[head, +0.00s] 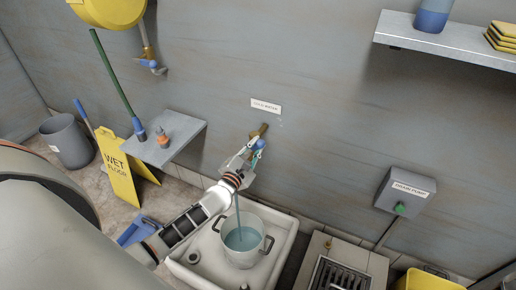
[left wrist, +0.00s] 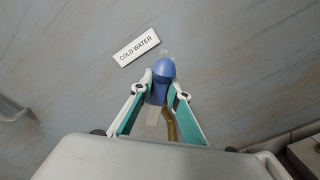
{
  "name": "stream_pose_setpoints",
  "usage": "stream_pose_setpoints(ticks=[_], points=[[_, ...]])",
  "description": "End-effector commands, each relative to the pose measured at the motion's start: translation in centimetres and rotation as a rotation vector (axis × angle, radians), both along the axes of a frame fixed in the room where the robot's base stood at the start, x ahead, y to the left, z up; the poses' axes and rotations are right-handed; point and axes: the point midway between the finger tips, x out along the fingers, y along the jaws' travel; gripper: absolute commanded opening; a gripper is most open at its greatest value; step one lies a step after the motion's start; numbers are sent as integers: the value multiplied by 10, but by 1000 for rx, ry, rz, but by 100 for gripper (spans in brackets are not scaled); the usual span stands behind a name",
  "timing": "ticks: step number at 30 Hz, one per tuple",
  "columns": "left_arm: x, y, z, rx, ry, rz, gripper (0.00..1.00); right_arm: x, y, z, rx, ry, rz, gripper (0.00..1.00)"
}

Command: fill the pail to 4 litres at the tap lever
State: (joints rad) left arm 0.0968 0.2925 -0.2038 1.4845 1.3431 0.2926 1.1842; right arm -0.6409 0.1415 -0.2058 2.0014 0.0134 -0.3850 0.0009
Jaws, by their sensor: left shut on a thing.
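The pail (head: 242,240) is a pale metal pot with dark side handles, upright in the white sink (head: 195,272). A blue stream of water (head: 238,217) runs down into it, and blue water shows inside. I cannot read the level in litres. The blue tap lever (head: 260,144) is on a brass tap (head: 262,130) on the wall. My left gripper (head: 249,150) is shut on the lever, which also shows between the fingers in the left wrist view (left wrist: 163,72). My right gripper is not in view.
A "COLD WATER" label (head: 266,106) is above the tap. A grey control box (head: 403,190) with a green button is at right.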

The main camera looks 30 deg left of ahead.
Motion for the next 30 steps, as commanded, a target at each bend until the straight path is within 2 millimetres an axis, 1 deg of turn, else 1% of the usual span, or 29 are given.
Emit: stream_pose_setpoints(ticks=[8, 20, 21, 22, 23, 30], points=[[0, 2, 3, -64, -4, -1, 0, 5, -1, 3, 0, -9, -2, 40], [0, 3, 3, -69, -4, -1, 0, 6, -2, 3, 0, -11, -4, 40], [0, 3, 3, -69, -4, -1, 21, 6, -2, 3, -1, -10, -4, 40], [0, 3, 3, -69, -4, -1, 28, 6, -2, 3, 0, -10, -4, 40], [0, 3, 3, -69, -4, -1, 33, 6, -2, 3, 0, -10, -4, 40], [0, 3, 3, -68, -5, -1, 33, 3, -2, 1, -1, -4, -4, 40]])
